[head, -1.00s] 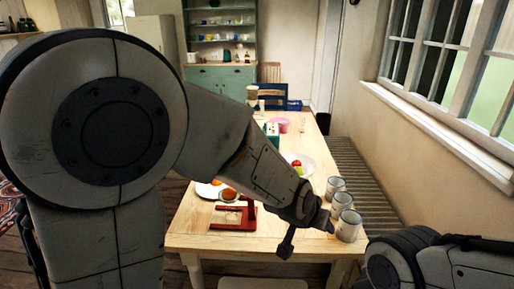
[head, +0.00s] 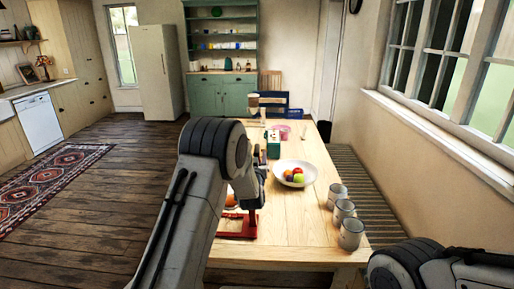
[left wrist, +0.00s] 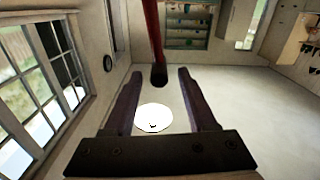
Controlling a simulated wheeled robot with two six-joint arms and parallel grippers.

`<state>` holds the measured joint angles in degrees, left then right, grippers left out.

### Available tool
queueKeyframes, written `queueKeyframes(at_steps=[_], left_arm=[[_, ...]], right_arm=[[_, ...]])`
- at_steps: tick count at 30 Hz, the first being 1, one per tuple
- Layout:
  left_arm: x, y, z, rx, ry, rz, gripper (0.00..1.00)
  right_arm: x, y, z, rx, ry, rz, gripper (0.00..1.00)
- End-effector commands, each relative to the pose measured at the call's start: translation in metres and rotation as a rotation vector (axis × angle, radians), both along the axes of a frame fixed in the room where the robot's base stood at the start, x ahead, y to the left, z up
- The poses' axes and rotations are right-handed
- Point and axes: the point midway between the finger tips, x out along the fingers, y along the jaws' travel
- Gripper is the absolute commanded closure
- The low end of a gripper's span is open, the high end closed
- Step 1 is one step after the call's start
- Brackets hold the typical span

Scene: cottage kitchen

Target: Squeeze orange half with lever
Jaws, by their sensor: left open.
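The red press (head: 238,232) stands on the wooden table, mostly hidden behind my left arm in the head view. In the left wrist view its red lever (left wrist: 152,35) comes down from the top and ends in a dark knob (left wrist: 158,76). My left gripper (left wrist: 160,73) is open, with one finger on each side of the knob in the picture; I see no clear contact. In the head view the gripper is largely hidden by the arm. An orange piece (head: 230,201) shows beside the arm near the press; whether it is a half is unclear. My right gripper is out of view.
A white bowl of fruit (head: 306,168) sits right of the press. Three mugs (head: 343,210) line the table's right side. A green box (head: 273,146) and a pink container (head: 283,131) are farther back. The table front (head: 290,238) is clear.

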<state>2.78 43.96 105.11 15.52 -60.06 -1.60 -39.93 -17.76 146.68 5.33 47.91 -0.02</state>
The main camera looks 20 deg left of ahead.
Motion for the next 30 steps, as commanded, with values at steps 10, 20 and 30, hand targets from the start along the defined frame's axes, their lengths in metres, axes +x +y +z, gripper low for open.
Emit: queueKeyframes(at_steps=[10,20,30], left_arm=[[0.042,0.012,0.001,0.001,0.001,-0.001,0.43],[0.047,0.013,0.000,0.001,0.001,-0.002,0.43],[0.047,0.013,0.000,0.000,0.001,-0.002,1.00]], right_arm=[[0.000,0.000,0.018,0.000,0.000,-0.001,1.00],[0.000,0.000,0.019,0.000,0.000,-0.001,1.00],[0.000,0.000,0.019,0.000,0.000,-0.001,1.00]])
